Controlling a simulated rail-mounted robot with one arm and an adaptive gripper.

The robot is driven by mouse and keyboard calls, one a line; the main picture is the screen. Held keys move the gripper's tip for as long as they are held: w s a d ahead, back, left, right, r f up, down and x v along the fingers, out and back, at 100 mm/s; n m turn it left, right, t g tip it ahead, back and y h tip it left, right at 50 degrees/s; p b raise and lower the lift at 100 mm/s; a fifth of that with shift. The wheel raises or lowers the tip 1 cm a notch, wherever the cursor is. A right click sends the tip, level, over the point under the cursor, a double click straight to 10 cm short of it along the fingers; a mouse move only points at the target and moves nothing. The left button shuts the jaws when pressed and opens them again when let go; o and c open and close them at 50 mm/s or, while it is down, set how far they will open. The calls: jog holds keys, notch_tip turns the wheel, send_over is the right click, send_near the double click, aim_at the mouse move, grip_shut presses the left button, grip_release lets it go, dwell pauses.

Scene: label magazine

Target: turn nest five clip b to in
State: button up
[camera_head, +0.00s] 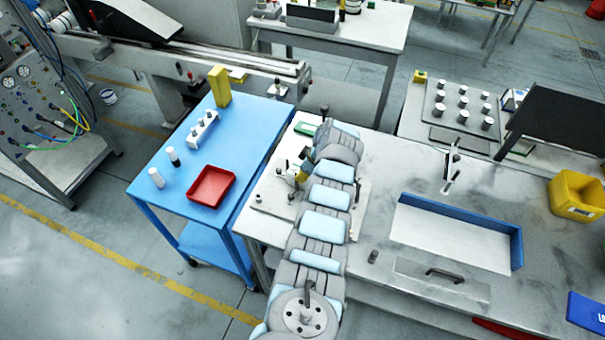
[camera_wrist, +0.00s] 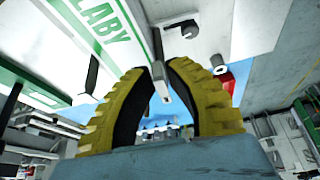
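In the wrist view a grey lever-like clip (camera_wrist: 161,82) stands between the fingertips of my gripper (camera_wrist: 160,70). The yellow fingers with black pads lean together, and the clip fills the narrow gap at their tips. Whether this is nest five clip b cannot be read. A second clip (camera_wrist: 189,29) is to its right, and a dark one (camera_wrist: 92,76) to its left. A white label panel (camera_wrist: 105,28) with green lettering lies behind. In the head view my gripper (camera_head: 302,176) is low over the pale fixture plate (camera_head: 268,201), and my arm hides much of it.
A blue cart (camera_head: 237,135) with a red tray (camera_head: 211,186) adjoins the bench on the left. A blue-edged white tray (camera_head: 455,235) lies to the right of my arm, with a small dark cylinder (camera_head: 373,257) near it. A yellow bin (camera_head: 578,196) stands far right.

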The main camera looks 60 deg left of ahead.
grip_shut()
jog(key=shift+d+m, duration=0.1)
jog(key=shift+m, duration=0.2)
jog(key=shift+s+a+f+m+t+h+b, duration=0.1)
jog(key=shift+s+m+t, duration=0.7)
jog(key=shift+m, duration=2.05)
jog(key=shift+s+a+r+m+t+h+b, duration=0.1)
jog(key=shift+s+m+t, duration=0.15)
jog(key=shift+m+t, duration=1.85)
jog(key=shift+s+a+f+m+t+h+b, duration=0.15)
jog(key=shift+s+m, duration=0.35)
jog(key=shift+m, duration=3.15)
